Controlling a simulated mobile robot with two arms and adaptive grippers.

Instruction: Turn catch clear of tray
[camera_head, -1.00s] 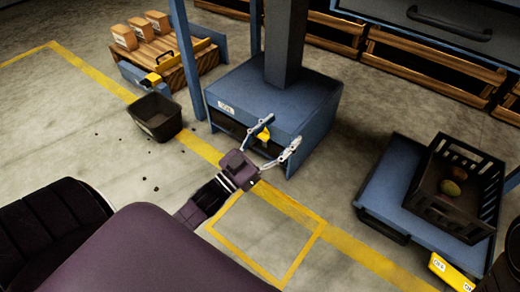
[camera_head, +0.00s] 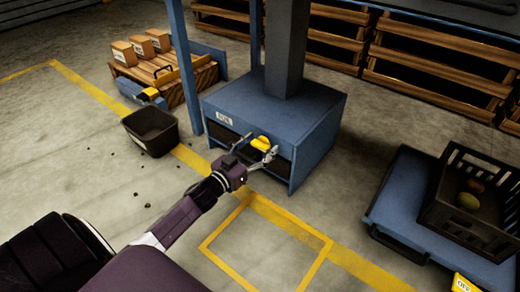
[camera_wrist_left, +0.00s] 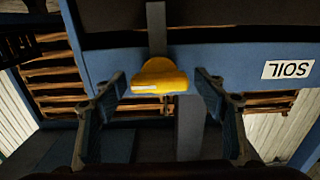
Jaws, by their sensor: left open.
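The yellow catch (camera_head: 262,143) sits at the front top edge of the blue machine housing (camera_head: 300,118), above a dark opening. In the left wrist view the catch (camera_wrist_left: 160,77) is a rounded yellow piece, centred between the fingers with a gap on each side. My left gripper (camera_head: 258,149) is open in front of the catch and holds nothing. Its spread fingers also show in the left wrist view (camera_wrist_left: 160,92). A white SOIL label (camera_wrist_left: 287,70) is upside down there. The tray inside the housing is in shadow and cannot be made out clearly. My right gripper is out of view.
A black bin (camera_head: 152,132) stands on the floor left of the housing. A blue post (camera_head: 184,65) rises nearby. A black crate (camera_head: 468,225) with potatoes sits on a blue platform (camera_head: 398,200) at right. Yellow-lined floor in front is clear.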

